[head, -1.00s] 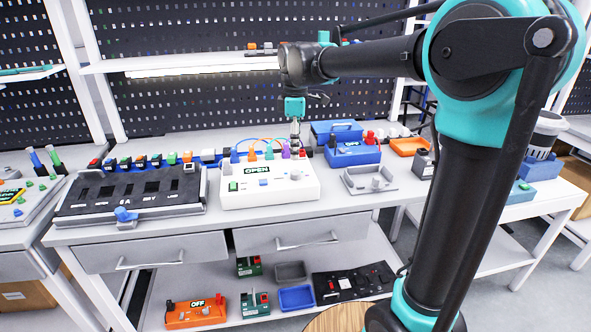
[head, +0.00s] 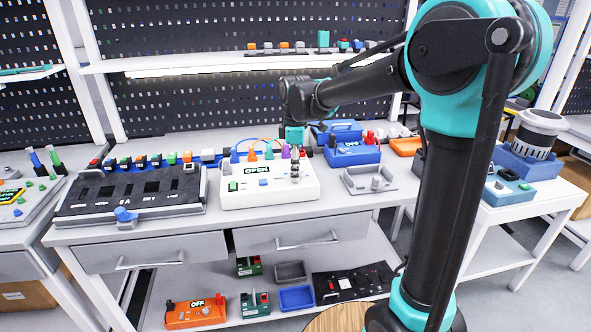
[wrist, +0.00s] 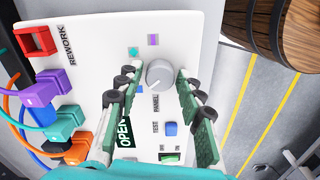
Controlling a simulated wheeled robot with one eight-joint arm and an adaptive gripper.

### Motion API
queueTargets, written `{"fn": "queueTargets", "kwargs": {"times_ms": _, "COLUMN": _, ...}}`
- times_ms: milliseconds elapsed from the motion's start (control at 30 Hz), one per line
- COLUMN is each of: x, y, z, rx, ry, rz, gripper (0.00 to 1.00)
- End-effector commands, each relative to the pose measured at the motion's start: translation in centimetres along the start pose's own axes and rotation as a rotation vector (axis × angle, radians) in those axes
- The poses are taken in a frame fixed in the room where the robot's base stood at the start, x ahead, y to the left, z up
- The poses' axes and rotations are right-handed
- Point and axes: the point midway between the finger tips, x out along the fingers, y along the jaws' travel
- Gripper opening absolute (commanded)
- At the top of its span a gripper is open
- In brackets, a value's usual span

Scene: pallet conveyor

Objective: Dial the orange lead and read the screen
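The white panel box (head: 270,195) sits on the bench with its screen (head: 257,169) reading OPEN; the screen also shows in the wrist view (wrist: 124,131). The orange plug (wrist: 78,148) with its orange lead (wrist: 5,108) is at the panel's left edge, beside teal and purple plugs. The orange plug also shows in the head view (head: 252,154). A round grey knob (wrist: 159,74) stands on the panel, with teal and purple marks beyond it. My gripper (wrist: 158,76) is open, its green fingers on either side of the knob; I cannot tell if they touch it.
A blue button (wrist: 171,128) and a green switch (wrist: 170,157) sit on the panel near the fingers. A red socket (wrist: 36,42) is by the REWORK label. A grey tray (head: 362,184) and a blue box (head: 350,150) stand to the right, a black board (head: 130,190) to the left.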

Motion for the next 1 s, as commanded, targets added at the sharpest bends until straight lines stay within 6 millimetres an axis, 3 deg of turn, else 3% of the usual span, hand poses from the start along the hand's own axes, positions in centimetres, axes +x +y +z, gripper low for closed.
{"fn": "queueTargets", "kwargs": {"times_ms": 33, "x": -0.01, "y": 0.00, "z": 0.00, "rx": 0.000, "ry": 0.000, "rz": 0.000, "gripper": 0.28}}
{"fn": "queueTargets", "kwargs": {"times_ms": 267, "x": -0.02, "y": 0.00, "z": 0.00, "rx": 0.000, "ry": 0.000, "rz": 0.000, "gripper": 0.00}}
{"fn": "queueTargets", "kwargs": {"times_ms": 633, "x": -0.03, "y": 0.01, "z": 0.00, "rx": 0.070, "ry": 0.000, "rz": 0.000, "gripper": 0.00}}
{"fn": "queueTargets", "kwargs": {"times_ms": 1000, "x": -0.03, "y": 0.01, "z": -0.01, "rx": 0.342, "ry": 0.000, "rz": 0.000, "gripper": 0.00}}
